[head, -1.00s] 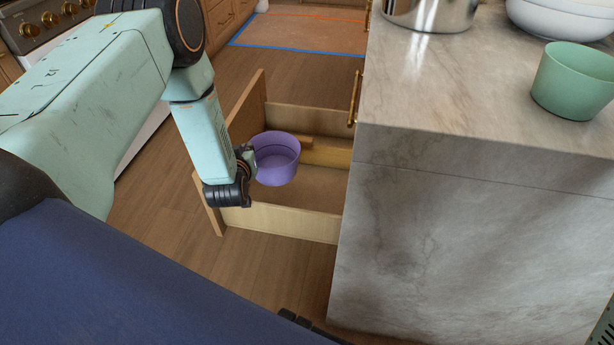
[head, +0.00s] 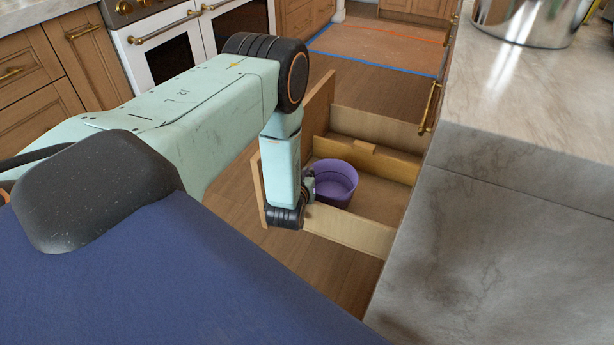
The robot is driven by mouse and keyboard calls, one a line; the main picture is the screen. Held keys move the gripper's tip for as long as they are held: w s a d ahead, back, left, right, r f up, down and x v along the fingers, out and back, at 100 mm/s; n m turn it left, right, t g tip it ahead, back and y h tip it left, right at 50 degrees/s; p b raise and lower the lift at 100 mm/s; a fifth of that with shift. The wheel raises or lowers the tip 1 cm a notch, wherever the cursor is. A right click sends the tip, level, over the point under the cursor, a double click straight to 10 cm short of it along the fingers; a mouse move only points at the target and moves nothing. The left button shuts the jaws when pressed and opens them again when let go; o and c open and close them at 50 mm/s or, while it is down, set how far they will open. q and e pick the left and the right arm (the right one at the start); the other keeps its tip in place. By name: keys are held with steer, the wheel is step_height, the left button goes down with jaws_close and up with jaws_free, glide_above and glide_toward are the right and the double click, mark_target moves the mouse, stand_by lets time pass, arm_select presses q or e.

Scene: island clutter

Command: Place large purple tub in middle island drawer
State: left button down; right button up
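The purple tub (head: 335,184) is upright inside the open island drawer (head: 360,235), in the near compartment beside the drawer's front panel. Its lower part is below the drawer's near side wall. I cannot tell for sure if its base touches the drawer floor. My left gripper (head: 309,186) reaches over the drawer front and is at the tub's left rim, apparently shut on its wall. The fingertips are small and partly hidden. My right gripper is out of view.
A wooden divider (head: 375,158) crosses the drawer behind the tub. The marble island (head: 510,240) stands at the right, with a metal pot (head: 525,22) on top. White ovens (head: 180,45) stand at the back left.

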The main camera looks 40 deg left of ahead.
arm_select(q)
steer(key=shift+r, duration=0.1)
steer(key=shift+f+b, duration=0.3)
steer(key=shift+f, duration=0.05)
